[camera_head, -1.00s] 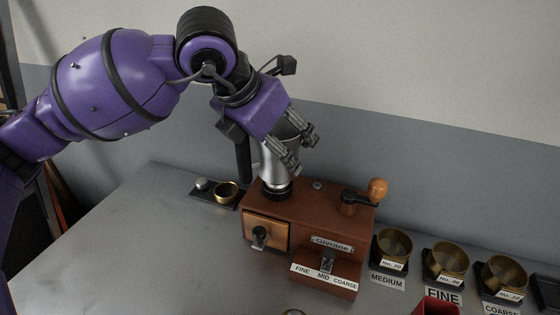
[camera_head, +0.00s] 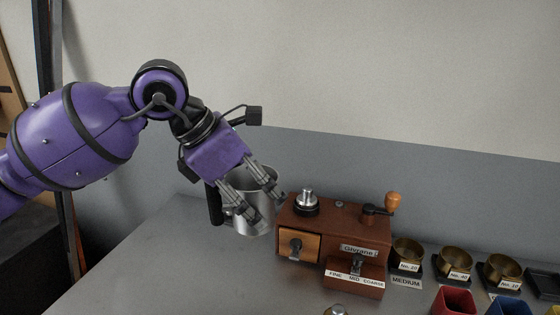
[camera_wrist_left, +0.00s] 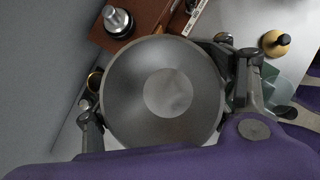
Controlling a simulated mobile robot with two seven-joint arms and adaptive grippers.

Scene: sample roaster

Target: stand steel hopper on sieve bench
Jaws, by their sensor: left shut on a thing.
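The steel hopper (camera_head: 254,218) is a grey metal cup, slightly tilted, to the left of the wooden grinder (camera_head: 345,215). My left gripper (camera_head: 262,198) is shut on it, with fingers at its upper part. In the left wrist view, the hopper (camera_wrist_left: 165,90) fills the middle between my two fingers, seen from above. Whether its bottom touches the grey bench top (camera_head: 175,260) cannot be told. The grinder's top shows a silver knob (camera_head: 306,196) on a black collar. My right gripper is not in view.
Brass sieves (camera_head: 455,262) on black stands line the bench right of the grinder, with labels. Red (camera_head: 455,301) and blue (camera_head: 508,306) cups stand at the front right. The bench's left front is clear.

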